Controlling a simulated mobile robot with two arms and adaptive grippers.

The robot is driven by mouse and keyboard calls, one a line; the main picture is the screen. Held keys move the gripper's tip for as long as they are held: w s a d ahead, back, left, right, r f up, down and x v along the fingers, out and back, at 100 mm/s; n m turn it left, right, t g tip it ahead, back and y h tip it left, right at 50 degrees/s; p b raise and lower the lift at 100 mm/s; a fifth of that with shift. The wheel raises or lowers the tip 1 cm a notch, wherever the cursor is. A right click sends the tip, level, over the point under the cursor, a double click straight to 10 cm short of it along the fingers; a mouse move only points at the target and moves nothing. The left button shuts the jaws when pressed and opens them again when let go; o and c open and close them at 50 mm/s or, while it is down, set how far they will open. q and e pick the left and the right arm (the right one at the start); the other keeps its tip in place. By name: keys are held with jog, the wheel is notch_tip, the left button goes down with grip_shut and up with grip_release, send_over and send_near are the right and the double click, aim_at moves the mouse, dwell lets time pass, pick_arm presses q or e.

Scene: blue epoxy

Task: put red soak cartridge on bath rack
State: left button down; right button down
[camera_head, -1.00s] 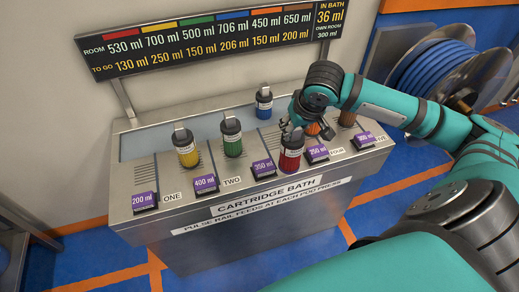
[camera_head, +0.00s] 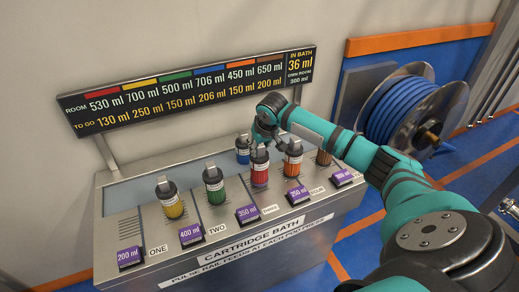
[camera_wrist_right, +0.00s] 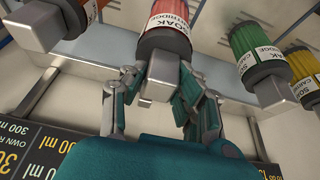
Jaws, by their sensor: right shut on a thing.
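The red soak cartridge (camera_head: 260,178) has a dark cap, a white label and a grey top handle. My right gripper (camera_head: 262,142) is shut on that handle from above; the wrist view shows the fingers (camera_wrist_right: 155,88) around it and the red body (camera_wrist_right: 170,10) beyond. The cartridge is upright over the grey cartridge bath (camera_head: 110,205), behind the label THREE, between the green and orange cartridges. I cannot tell whether its bottom touches the surface. My left gripper is out of view.
Yellow (camera_head: 170,200), green (camera_head: 214,187), blue (camera_head: 243,153), orange (camera_head: 292,162) and brown (camera_head: 323,157) cartridges stand close around. Purple volume displays (camera_head: 190,235) line the front edge. A sign board (camera_head: 190,85) rises behind. A blue hose reel (camera_head: 400,110) stands right.

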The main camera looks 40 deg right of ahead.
jog(key=shift+f, duration=1.05)
jog(key=c, duration=1)
grip_release()
jog(key=shift+s+r, duration=0.15)
jog(key=shift+r, duration=0.2)
jog(key=b+v, duration=0.1)
jog(key=v, duration=1)
jog(key=shift+s+r, duration=0.2)
jog(key=shift+a, duration=0.1)
